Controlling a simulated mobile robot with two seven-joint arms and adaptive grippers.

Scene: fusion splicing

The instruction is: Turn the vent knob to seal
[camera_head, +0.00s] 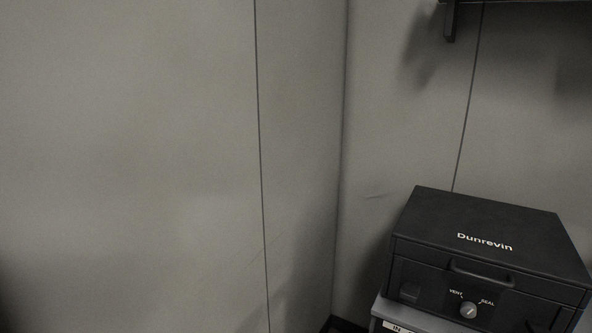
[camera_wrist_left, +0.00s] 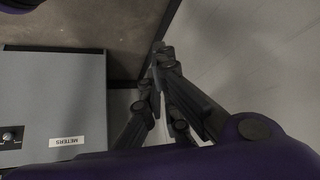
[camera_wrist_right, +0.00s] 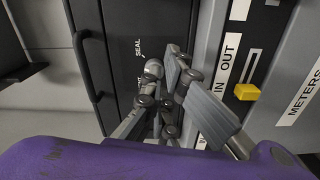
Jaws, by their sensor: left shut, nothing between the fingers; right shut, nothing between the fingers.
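A black case marked Dunrevin (camera_head: 490,215) stands at the lower right of the head view. On its front is the round grey vent knob (camera_head: 468,310), between the printed words VENT and SEAL. Its exact setting is too small to tell. The case front (camera_wrist_right: 150,20) also shows in the right wrist view, with the SEAL lettering. My right gripper (camera_wrist_right: 172,80) is shut and empty, overlapping the case front there and partly hiding the knob area. Contact with the knob cannot be told. My left gripper (camera_wrist_left: 157,65) is shut and empty, away from the case. Neither gripper shows in the head view.
A grey box labelled METERS (camera_wrist_left: 50,100) lies left in the left wrist view. A grey panel marked IN and OUT has a yellow slider (camera_wrist_right: 246,92) right of my right gripper. The case has a front handle (camera_wrist_right: 85,65). Bare walls fill the head view's left.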

